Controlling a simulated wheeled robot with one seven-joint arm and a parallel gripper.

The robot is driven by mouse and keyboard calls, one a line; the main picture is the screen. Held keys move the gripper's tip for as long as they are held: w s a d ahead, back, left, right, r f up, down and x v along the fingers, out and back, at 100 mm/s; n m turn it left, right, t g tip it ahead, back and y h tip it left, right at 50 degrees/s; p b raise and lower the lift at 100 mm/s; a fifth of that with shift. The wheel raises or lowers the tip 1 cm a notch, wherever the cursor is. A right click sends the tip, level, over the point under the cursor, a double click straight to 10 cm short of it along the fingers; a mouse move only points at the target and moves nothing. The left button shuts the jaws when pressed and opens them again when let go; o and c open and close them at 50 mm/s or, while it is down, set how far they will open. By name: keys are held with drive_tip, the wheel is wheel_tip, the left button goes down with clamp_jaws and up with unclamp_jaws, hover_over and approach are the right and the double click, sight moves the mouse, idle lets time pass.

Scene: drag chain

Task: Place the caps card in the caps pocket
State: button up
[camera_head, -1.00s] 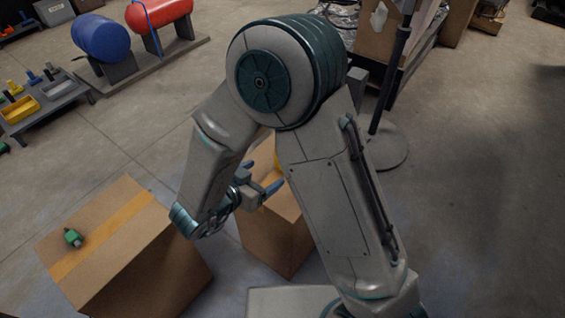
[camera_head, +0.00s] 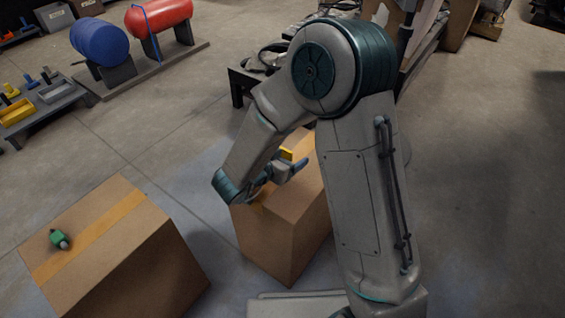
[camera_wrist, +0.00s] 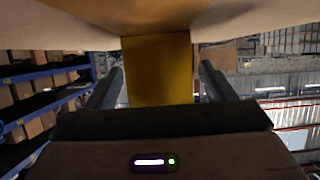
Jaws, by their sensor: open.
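A plain yellow piece, likely the caps card (camera_wrist: 158,70), stands out from a cardboard surface in the wrist view, between my two fingers. Its lower part in that view is hidden by my gripper body. In the head view only a small yellow bit (camera_head: 286,154) shows by my fingers, over the top of the middle cardboard box. My gripper (camera_head: 290,163) is open, with a finger on each side of the yellow piece in the wrist view (camera_wrist: 162,70). I see gaps beside it, more clearly on the right. I cannot make out the caps pocket.
The middle cardboard box (camera_head: 282,232) stands under my gripper. Another taped box (camera_head: 135,260) at lower left bears a small green part (camera_head: 59,239). Grey stands with trays (camera_head: 50,97) and a blue and a red cylinder (camera_head: 160,14) are behind. Floor is clear between.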

drive_tip(key=c, duration=1.1)
drive_tip(key=shift+r, duration=0.1)
